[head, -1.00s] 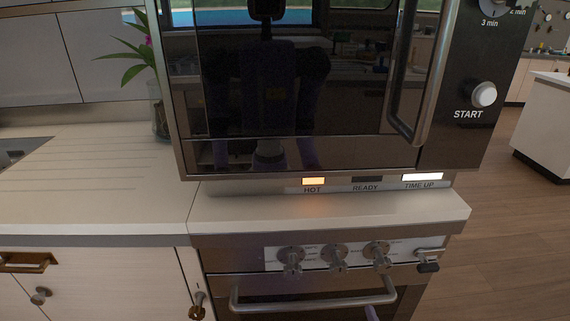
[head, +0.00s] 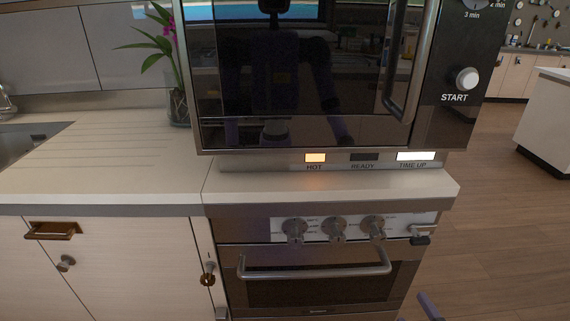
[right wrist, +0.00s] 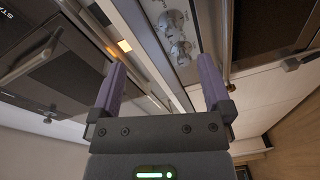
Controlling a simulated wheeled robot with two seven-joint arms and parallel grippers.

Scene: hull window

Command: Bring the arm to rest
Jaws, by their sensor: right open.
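My right gripper (right wrist: 163,82) is open and empty in the right wrist view, with its two purple fingers spread in front of the oven controls. In the head view only a small purple part of it (head: 430,307) shows at the bottom edge, right of the oven handle. My left gripper is not in view. A microwave (head: 300,149) with a dark glass door stands shut on the counter. Its START button (head: 467,79) is at the right. Below the door the HOT light (head: 315,158) glows orange, TIME UP (head: 416,156) is lit white and READY (head: 364,157) is dark.
An oven with a bar handle (head: 315,273) and several knobs (head: 338,230) sits under the counter (head: 330,186). A potted orchid (head: 178,105) and a sink (head: 35,145) are to the left. Open wooden floor (head: 490,235) lies to the right.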

